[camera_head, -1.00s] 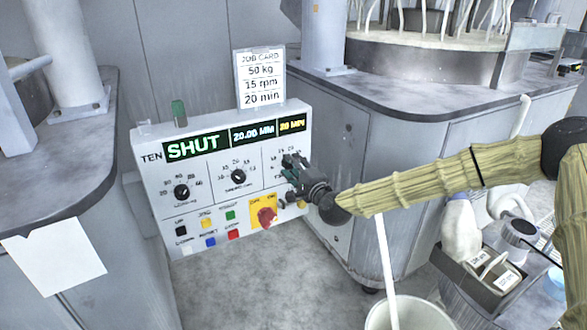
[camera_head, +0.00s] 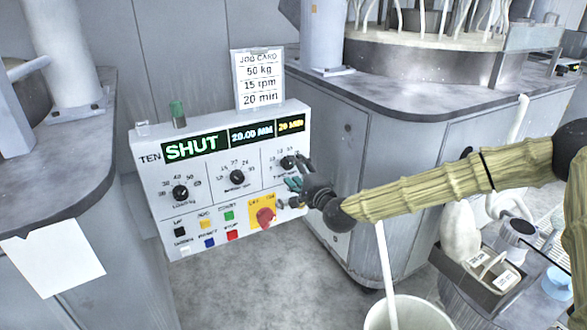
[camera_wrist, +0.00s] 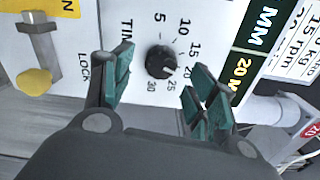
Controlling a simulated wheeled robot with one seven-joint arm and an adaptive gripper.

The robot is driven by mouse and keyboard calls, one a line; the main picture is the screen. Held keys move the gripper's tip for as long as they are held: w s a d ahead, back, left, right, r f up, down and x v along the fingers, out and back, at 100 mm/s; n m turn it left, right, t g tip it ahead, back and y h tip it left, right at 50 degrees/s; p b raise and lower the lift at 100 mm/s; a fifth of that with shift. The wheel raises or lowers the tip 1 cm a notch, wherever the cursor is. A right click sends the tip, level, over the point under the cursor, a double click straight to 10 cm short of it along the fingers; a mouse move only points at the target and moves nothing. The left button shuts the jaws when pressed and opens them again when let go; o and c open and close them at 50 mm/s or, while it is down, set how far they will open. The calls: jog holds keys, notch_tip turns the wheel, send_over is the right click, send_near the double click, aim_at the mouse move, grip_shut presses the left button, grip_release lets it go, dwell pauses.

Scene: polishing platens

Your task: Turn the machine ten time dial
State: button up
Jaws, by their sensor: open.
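The time dial is a black knob (camera_wrist: 160,62) in the wrist view, ringed by numbers from 5 to 30. It also shows in the head view (camera_head: 288,162) at the right end of the dial row on the white TEN panel (camera_head: 215,205). My gripper (camera_wrist: 160,90) is open. Its green-padded fingers lie on either side of the knob in the wrist view, with a gap to each side. In the head view my gripper (camera_head: 297,180) is just below and right of the dial. The display (camera_head: 291,125) reads about 20 MIN.
The job card (camera_head: 259,79) above the panel reads 50 kg, 15 rpm, 20 min. A red knob on a yellow plate (camera_head: 262,204) and several coloured buttons sit below the dials. A white bucket (camera_head: 410,313) stands at lower right.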

jog(key=v, duration=0.9)
jog(key=shift+s, duration=0.2)
jog(key=shift+d, duration=0.15)
jog(key=s+a+f+n+g, duration=0.1)
jog(key=s+a+f+g, duration=0.15)
jog(key=f, duration=0.45)
jog(key=s+a+f+n+g, duration=0.1)
jog(key=s+f+n, duration=0.1)
jog(key=s+f, duration=0.3)
jog(key=s+d+f+n+g+h, duration=0.3)
jog(key=s+f+n+g, duration=0.3)
jog(key=s+f, duration=1.45)
jog(key=s+d+f+n+g+h, duration=0.2)
jog(key=s+d+f+g+h, duration=0.15)
jog(key=s+d, duration=0.5)
jog(key=s+d+f+n+g+h, duration=0.25)
jog(key=s+d+f, duration=0.25)
jog(key=s+d, duration=0.4)
notch_tip(320, 180, up, 17)
jog(key=s+p, duration=0.1)
jog(key=p, duration=1.7)
jog(key=shift+s+a+r+y, duration=0.2)
jog(key=shift+s+a+y, duration=0.1)
jog(key=shift+s, duration=0.05)
